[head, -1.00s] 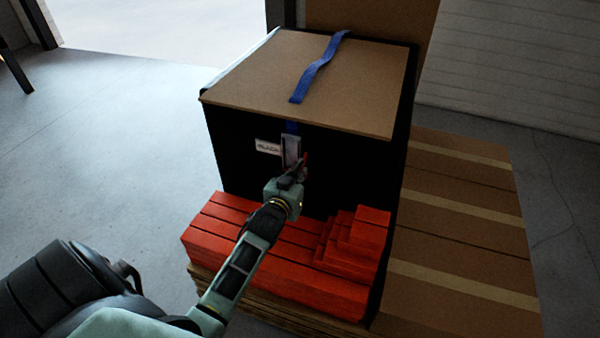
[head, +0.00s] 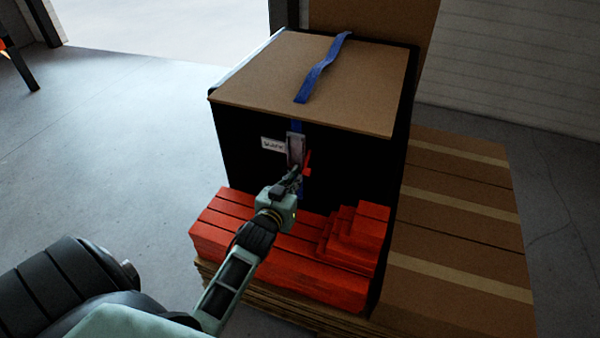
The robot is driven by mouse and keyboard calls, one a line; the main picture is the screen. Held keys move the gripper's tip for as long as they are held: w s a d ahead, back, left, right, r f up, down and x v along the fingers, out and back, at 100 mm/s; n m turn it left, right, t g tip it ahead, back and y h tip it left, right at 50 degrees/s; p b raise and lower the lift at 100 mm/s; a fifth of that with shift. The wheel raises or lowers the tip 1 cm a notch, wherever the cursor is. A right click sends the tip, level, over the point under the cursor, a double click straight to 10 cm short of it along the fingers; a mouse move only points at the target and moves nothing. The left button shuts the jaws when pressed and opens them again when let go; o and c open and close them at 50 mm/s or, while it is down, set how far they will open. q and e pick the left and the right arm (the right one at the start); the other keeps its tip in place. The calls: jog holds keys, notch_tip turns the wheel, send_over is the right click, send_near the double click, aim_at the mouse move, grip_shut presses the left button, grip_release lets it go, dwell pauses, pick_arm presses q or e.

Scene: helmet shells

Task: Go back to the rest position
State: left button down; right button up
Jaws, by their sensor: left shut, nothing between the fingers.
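My left gripper (head: 294,178) is shut and empty. It is in front of the black front face of a large crate (head: 237,150), just below a grey metal latch (head: 296,149). A small red part (head: 308,162) shows beside the latch, right of the fingertips. I cannot tell whether the fingertips touch the crate. My left arm reaches up from the bottom left over the red blocks. My right gripper is not in view.
Red blocks (head: 290,283) lie stepped before the crate on a stack of cardboard sheets (head: 275,318). A blue strap (head: 322,68) lies over the crate's brown lid (head: 365,95). Brown boxes (head: 455,235) stand at right. The floor (head: 120,150) at left is clear.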

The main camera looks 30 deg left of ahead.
pick_arm(q)
jog(key=s+d+f+m+g+h, duration=0.1)
jog(key=s+d+f+g, duration=0.15)
jog(key=s+f, duration=0.6)
jog(key=s+d+f+m+g+h, duration=0.1)
jog(key=s+d+f+g, duration=0.2)
jog(key=f, duration=1)
jog(key=s+d+f+g+h, duration=0.1)
jog(key=s+d+f+g, duration=0.1)
jog(key=s+d+f, duration=0.6)
jog(key=s+f+m+g, duration=0.1)
jog(key=s+f+g, duration=0.1)
jog(key=s+f, duration=0.4)
jog(key=s+f+m+g, duration=0.1)
jog(key=s+f, duration=0.5)
jog(key=s, duration=0.7)
jog(key=s+f+m+g, duration=0.1)
jog(key=s+f+g, duration=0.3)
jog(key=s+f, duration=0.3)
jog(key=s, duration=0.3)
jog(key=shift+a+h, duration=0.25)
jog(key=shift+h, duration=0.05)
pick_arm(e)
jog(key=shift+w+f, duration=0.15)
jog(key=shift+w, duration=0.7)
